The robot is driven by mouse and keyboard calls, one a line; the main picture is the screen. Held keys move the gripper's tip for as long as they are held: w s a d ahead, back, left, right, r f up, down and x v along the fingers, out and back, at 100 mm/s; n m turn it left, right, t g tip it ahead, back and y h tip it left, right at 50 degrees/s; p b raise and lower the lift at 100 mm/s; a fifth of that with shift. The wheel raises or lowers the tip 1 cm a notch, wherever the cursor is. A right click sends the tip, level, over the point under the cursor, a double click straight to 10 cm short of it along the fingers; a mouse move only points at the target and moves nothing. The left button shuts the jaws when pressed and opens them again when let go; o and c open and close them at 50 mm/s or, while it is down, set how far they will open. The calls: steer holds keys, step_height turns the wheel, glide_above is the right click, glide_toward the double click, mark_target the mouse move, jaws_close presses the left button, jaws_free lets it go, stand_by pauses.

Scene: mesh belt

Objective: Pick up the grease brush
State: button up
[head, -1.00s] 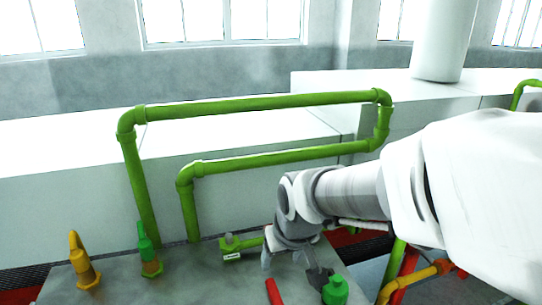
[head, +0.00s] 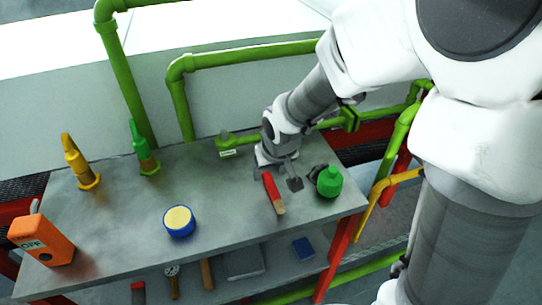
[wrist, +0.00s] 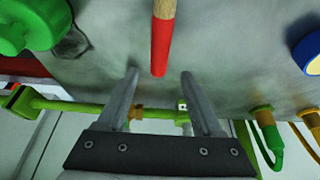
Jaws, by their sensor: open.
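The grease brush appears to be the slim stick with a red length and a bare wooden end (head: 272,191), lying on the grey bench top near its right end. Its bristles cannot be made out. My gripper (head: 276,178) is open and empty at the brush's far, red end. In the wrist view the red end of the brush (wrist: 162,45) points at the gap between my open fingertips (wrist: 159,76), roughly centred. Whether the fingers are level with the brush or above it, I cannot tell.
A green bottle (head: 330,182) stands close right of the brush. A blue-and-yellow tin (head: 179,221), an orange box (head: 41,240) and yellow (head: 77,165) and green (head: 142,150) spouted items are on the bench (head: 110,225). Green pipes (head: 240,57) run behind. Tools lie on a lower shelf.

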mark_target(269, 178)
steer(key=b+x, duration=0.1)
steer(key=x, duration=0.3)
steer(key=shift+d+f, duration=0.1)
steer(key=shift+f, duration=0.1)
steer(key=shift+c, duration=0.3)
jaws_close()
